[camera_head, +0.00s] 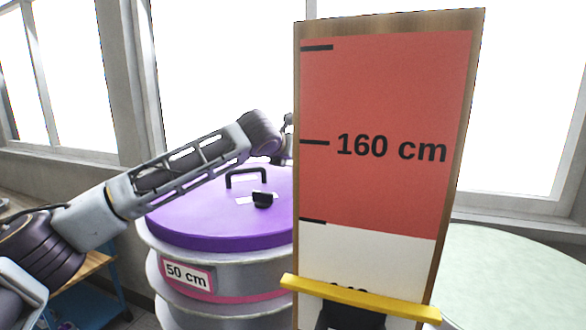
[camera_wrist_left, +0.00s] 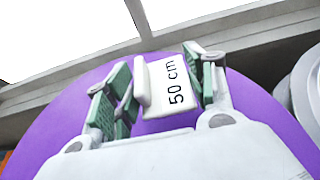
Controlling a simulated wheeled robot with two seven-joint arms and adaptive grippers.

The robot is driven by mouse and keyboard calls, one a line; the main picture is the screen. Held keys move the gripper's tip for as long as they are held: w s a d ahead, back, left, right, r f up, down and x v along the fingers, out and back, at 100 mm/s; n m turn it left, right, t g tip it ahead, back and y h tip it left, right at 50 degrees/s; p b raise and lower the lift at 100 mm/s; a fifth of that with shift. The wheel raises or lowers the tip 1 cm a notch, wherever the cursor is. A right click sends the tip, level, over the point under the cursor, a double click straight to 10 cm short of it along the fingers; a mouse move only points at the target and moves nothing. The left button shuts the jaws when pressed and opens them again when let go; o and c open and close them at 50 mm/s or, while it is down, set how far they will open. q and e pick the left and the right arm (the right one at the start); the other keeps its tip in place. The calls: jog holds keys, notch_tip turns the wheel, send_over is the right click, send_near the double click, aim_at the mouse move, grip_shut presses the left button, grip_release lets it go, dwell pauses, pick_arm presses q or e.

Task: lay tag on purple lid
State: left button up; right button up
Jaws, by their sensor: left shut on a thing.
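The purple lid (camera_head: 195,222) lies on a grey drum in the head view, with a black handle and a black knob on a pale patch on its top. My left arm reaches over the lid from the left; its gripper is mostly hidden behind a tall board. In the left wrist view the left gripper (camera_wrist_left: 160,92) is shut on a white tag (camera_wrist_left: 178,95) reading "50 cm", with a raised white tab. The purple lid (camera_wrist_left: 60,130) lies behind the tag there; I cannot tell whether they touch. My right gripper is not in view.
A tall board (camera_head: 385,130) marked "160 cm", with a yellow bar (camera_head: 360,300) across it, blocks the lid's right side. The drum carries a "50 cm" label (camera_head: 187,275). A pale green round top (camera_head: 510,270) stands at right. Windows are behind.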

pick_arm(q)
jog(key=shift+d+f, duration=0.1)
jog(key=shift+f, duration=0.15)
jog(key=shift+f, duration=1.85)
jog(key=shift+f, duration=0.1)
jog(key=o, duration=1)
jog(key=b+v, duration=0.2)
jog(key=v, duration=0.8)
jog(key=shift+s, duration=0.1)
jog(key=shift+b+v, duration=0.35)
jog(key=shift+v, duration=0.65)
